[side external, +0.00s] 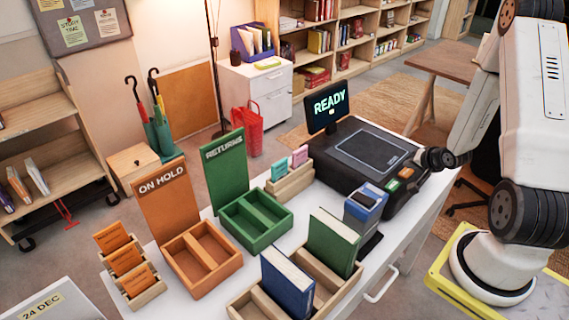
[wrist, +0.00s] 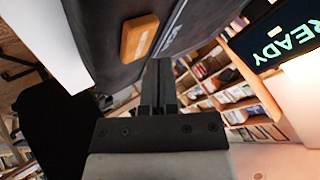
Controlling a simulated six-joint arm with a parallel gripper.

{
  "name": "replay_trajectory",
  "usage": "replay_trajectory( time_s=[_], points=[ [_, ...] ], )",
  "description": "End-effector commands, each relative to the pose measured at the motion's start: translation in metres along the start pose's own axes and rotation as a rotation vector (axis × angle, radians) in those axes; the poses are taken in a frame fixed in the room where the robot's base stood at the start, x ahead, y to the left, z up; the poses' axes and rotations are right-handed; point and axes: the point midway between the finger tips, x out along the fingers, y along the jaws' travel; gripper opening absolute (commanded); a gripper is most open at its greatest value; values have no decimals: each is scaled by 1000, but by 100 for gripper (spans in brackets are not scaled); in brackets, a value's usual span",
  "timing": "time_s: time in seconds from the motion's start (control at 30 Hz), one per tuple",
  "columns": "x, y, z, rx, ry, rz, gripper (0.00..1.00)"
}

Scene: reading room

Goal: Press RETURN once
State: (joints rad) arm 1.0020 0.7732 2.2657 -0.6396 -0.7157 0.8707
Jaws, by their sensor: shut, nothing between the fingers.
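The black desk machine (side external: 350,160) has a flat pad on top and two push buttons at its near right corner. One button is orange (side external: 407,172) and the other is green (side external: 392,185). I cannot read their labels. The wrist view shows the orange button (wrist: 139,38) on the dark panel; the green one is not seen there. My gripper (side external: 424,157) is shut and empty, just behind and right of the buttons. In the wrist view its fingertips (wrist: 157,68) are together beside the panel. I cannot tell whether they touch it. The screen (side external: 328,106) reads READY.
A blue-and-grey device (side external: 364,205) stands close in front of the buttons. A wooden tray (side external: 250,304) with a blue and a green book, a green RETURNS bin (side external: 284,222) and an orange ON HOLD bin (side external: 230,267) fill the white table's left part.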

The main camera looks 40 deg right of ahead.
Motion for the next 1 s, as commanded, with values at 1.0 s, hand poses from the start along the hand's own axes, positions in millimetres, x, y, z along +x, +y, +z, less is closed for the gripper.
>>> replay_trajectory(
  time_s=[1.0],
  points=[
    [5,4,4,1,0,0,0]
  ],
)
